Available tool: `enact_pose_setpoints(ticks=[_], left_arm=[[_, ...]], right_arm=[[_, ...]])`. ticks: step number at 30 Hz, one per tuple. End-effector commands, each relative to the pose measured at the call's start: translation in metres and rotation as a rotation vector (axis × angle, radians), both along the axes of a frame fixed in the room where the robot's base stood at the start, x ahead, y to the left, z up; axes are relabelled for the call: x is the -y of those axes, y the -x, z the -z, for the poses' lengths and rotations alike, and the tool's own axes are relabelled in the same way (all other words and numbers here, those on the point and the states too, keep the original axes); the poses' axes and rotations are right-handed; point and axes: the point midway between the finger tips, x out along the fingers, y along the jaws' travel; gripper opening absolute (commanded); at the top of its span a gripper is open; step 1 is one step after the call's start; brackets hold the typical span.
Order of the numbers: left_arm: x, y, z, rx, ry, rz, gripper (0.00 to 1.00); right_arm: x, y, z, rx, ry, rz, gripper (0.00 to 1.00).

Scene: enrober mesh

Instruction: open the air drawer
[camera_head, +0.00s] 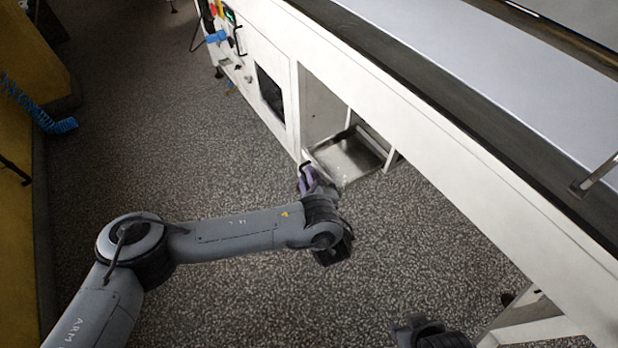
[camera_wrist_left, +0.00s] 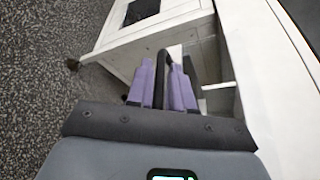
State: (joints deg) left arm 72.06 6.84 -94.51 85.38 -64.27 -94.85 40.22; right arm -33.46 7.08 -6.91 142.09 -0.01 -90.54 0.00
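My left gripper (camera_head: 306,181) is low at the side of the white machine, at a black bar handle (camera_head: 304,167). In the left wrist view its purple fingers (camera_wrist_left: 163,88) stand on either side of the black handle (camera_wrist_left: 163,62), close against it with hardly any gap. The handle is at the front edge of a low open bay, where a grey metal tray or drawer floor (camera_head: 348,161) shows. How far the drawer stands out is hard to tell. My right gripper (camera_head: 432,332) is partly in view at the bottom edge; its fingers are not clear.
The white machine frame (camera_head: 420,130) runs diagonally above the bay, with a pale belt (camera_head: 470,60) on top. A panel with a dark window (camera_head: 270,92) is left of the bay. A blue coiled hose (camera_head: 60,126) hangs at far left. The speckled floor (camera_head: 200,150) is clear.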

Motion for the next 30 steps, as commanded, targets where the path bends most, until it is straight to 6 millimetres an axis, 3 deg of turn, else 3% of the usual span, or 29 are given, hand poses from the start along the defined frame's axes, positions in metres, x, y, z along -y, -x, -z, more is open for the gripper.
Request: enact_pose_setpoints(ticks=[11, 21, 30], left_arm=[[0.004, 0.011, -0.007, -0.001, 0.001, 0.002, 0.21], [0.013, 0.055, -0.018, -0.004, 0.001, 0.002, 0.21], [0.022, 0.092, -0.024, -0.003, 0.0, 0.002, 0.21]], right_arm=[[-0.001, -0.001, -0.018, 0.002, -0.005, 0.004, 0.43], [-0.001, -0.002, -0.064, 0.004, -0.005, 0.005, 0.43], [-0.001, -0.002, -0.089, 0.005, -0.005, 0.004, 0.43]])
